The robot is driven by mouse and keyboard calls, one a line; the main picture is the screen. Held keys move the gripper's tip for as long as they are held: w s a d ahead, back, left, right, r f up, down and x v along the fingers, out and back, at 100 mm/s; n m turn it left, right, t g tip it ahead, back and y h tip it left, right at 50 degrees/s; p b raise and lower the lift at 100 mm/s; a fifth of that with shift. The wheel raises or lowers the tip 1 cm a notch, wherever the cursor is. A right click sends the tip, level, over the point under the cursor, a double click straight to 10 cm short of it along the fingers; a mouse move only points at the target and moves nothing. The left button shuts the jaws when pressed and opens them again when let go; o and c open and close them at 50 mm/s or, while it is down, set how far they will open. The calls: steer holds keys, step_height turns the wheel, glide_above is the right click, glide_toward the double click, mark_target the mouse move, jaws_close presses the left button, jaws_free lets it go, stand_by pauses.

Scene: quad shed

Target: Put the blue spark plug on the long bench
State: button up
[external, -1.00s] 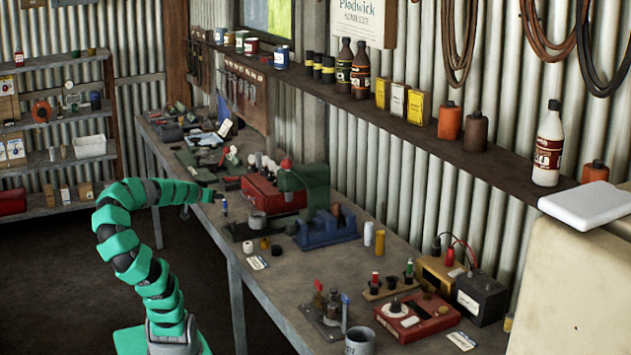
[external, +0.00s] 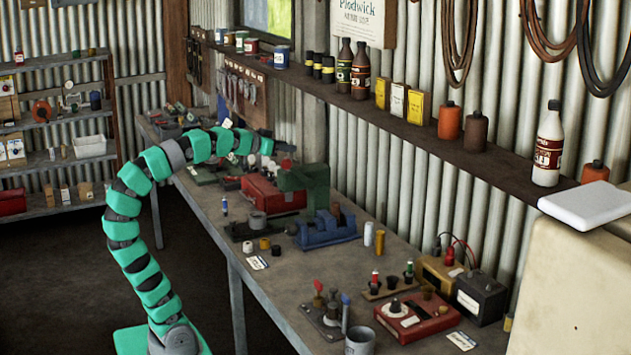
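A small, slim plug with a blue body and pale top (external: 224,206) stands upright near the front edge of the long bench (external: 262,293), left of the grey cylinder; it looks like the blue spark plug. My gripper (external: 276,152) is at the end of my raised green arm, above the back of the bench near the red toolbox. It is apart from the blue plug. The fingers are too small and dark to tell whether they are open or shut.
A red toolbox (external: 272,194), a blue metal block (external: 326,231) and a red tester box (external: 417,317) stand on the bench. A wall shelf (external: 400,128) with bottles and tins runs above it.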

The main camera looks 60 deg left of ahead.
steer(key=d+r+m+h, duration=0.2)
steer(key=d+r, duration=0.3)
steer(key=d, duration=0.5)
steer(key=shift+t+h, duration=0.3)
steer(key=shift+t, duration=0.1)
steer(key=shift+o, duration=0.4)
steer(key=shift+f, duration=0.1)
